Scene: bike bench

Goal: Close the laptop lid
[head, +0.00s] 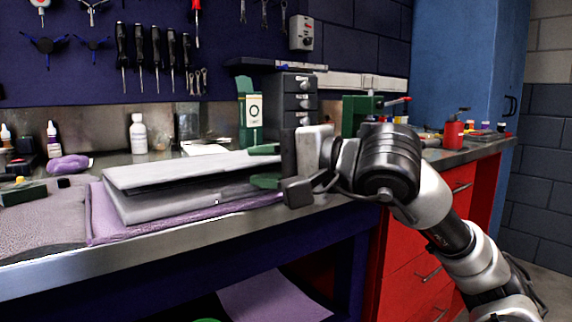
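The laptop (180,203) lies on a purple mat on the bench, left of centre in the head view. Its pale grey lid (185,170) is lowered to a small angle above the base, with a dark narrow gap between them. My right gripper (265,166) is at the laptop's right side, pointing left. Its two green fingers are apart, one near the lid's top edge and one lower, beside the gap. I cannot tell whether they touch the lid. The gripper hides the laptop's right end. My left gripper is out of view.
The purple mat (100,215) reaches the bench's front edge. A white bottle (138,134), a purple cloth (68,164) and small bottles stand behind and left. A dark drawer unit (296,98) and a green vise-like tool (358,110) stand behind my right gripper.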

